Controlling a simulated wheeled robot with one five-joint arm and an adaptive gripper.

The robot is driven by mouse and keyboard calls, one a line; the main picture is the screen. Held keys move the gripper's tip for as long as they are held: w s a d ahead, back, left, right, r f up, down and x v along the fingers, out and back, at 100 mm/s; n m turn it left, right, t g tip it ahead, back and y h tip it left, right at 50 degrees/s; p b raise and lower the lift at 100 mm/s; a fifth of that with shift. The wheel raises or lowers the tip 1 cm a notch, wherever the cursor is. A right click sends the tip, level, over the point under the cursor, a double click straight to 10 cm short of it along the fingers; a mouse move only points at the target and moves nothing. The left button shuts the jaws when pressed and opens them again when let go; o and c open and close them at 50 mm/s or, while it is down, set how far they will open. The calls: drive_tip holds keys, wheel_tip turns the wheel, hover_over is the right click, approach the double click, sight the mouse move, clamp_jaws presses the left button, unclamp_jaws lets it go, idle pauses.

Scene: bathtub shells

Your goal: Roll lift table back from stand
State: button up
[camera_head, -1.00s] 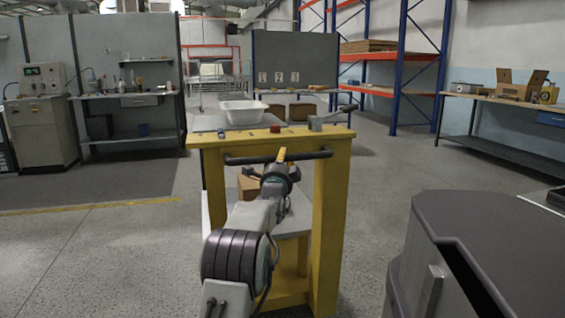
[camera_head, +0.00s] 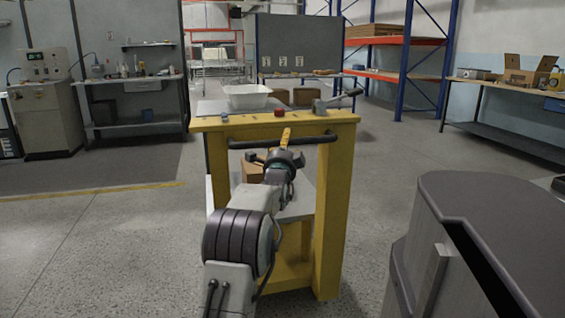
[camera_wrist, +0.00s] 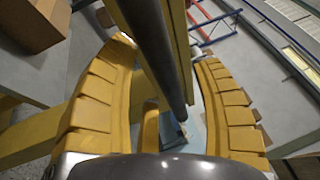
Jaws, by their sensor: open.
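The yellow lift table (camera_head: 330,215) stands in front of me with a dark handle bar (camera_head: 238,144) across its near side. A white tub (camera_head: 248,99) sits on its top at the back left. My gripper (camera_head: 285,138) is at the middle of the bar. In the wrist view, the dark bar (camera_wrist: 160,50) runs between the two open yellow fingers of my gripper (camera_wrist: 165,70). I cannot tell whether they touch it. A bench with number cards (camera_head: 283,61) stands behind the table; I cannot tell if it is the stand.
A small red item (camera_head: 278,112) and a grey lever (camera_head: 335,101) are on the tabletop. A cardboard box (camera_head: 252,168) is on its lower shelf. A workbench (camera_head: 500,140) stands at the right, a grey machine (camera_head: 42,115) at the left. Open floor lies left and right of the table.

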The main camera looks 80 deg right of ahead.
drive_tip(key=a+f, duration=0.2)
drive_tip(key=a, duration=0.8)
drive_tip(key=shift+a, duration=0.25)
idle(0.3)
drive_tip(key=shift+w+r, duration=0.1)
idle(0.3)
